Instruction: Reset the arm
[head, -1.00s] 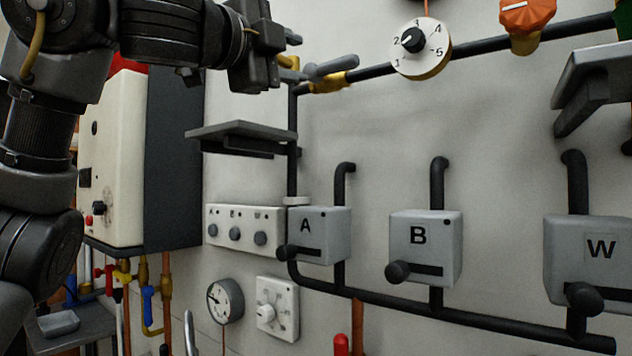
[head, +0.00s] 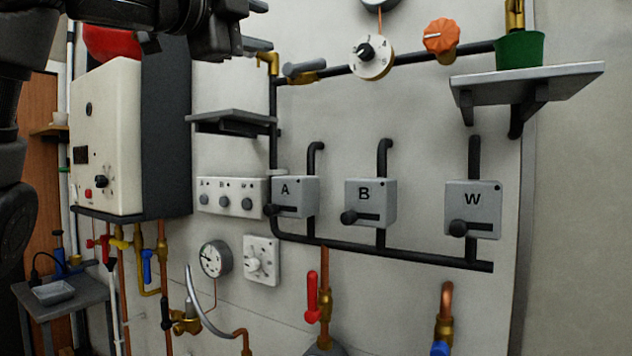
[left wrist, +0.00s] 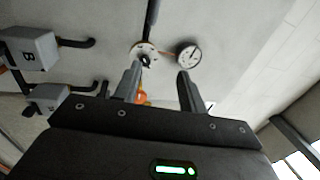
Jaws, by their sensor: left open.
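My left arm comes in from the upper left in the head view. Its gripper (head: 262,24) is at the top edge, apart from the wall fittings, above the brass-ended grey lever (head: 305,69). In the left wrist view my left gripper (left wrist: 158,85) has its two fingers spread with nothing held between them. Beyond the fingers are a white numbered dial (left wrist: 145,52) and a round gauge (left wrist: 188,54) on the wall. My right gripper is not in view.
The boiler (head: 110,140) stands at left. Lever boxes A (head: 297,197), B (head: 372,202) and W (head: 472,208) sit along a black pipe. An orange knob (head: 441,36) is on the upper pipe. A shelf (head: 528,82) holding a green pot (head: 519,50) juts out at upper right.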

